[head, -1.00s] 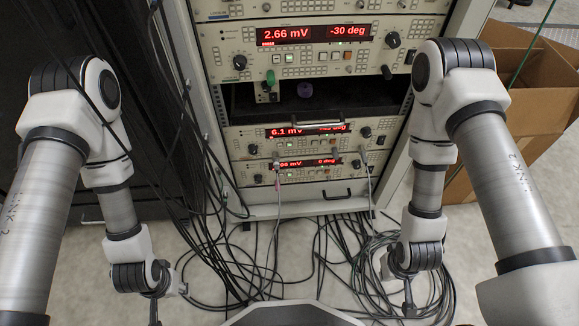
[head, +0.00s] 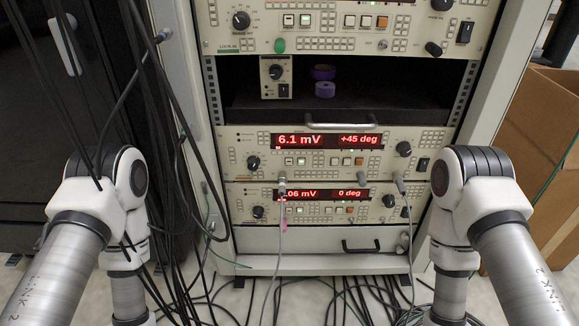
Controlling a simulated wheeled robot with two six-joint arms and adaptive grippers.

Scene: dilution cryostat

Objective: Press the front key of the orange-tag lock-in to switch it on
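Three cream lock-ins show in the rack. The top lock-in (head: 320,45) is cut off by the picture's top edge and has a green tag (head: 279,45). The middle lock-in (head: 232,150) has a lit display reading 6.1 mV and +45 deg. I cannot make out an orange tag. Both arms reach down at the sides; neither gripper is in view.
Cables hang at left, cross the lower fronts and cover the floor. A cardboard box (head: 530,150) stands right.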

